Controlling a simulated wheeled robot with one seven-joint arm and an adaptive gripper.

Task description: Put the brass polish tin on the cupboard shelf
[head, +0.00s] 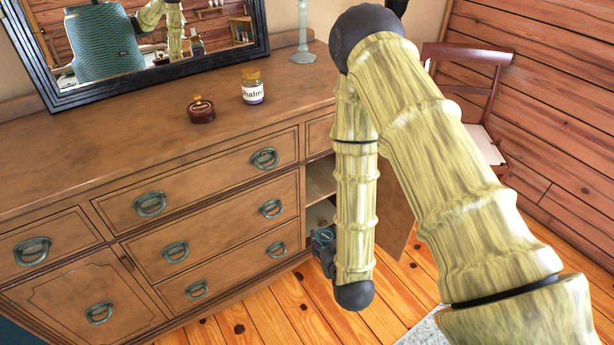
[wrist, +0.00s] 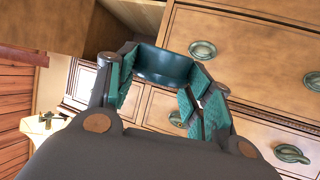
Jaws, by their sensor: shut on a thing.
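My gripper (wrist: 165,90) is shut on a dark teal, round, smooth thing, which I take to be the brass polish tin (wrist: 165,65). It sits between the two teal-padded fingers, and no label shows. In the head view my gripper (head: 322,245) hangs low at the dresser's front, by the open cupboard; the tin cannot be made out clearly there. The cupboard shelf (head: 320,183) shows as a pale board inside the opening, partly hidden by my arm. In the wrist view the cupboard opening is at the upper left, beyond the tin.
The cupboard door (head: 397,215) stands open to the right, partly behind my arm. On the dresser top (head: 120,120) are a dark red lidded pot (head: 201,111), a labelled jar (head: 252,86) and a glass candlestick (head: 302,40). A chair (head: 470,75) stands behind right.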

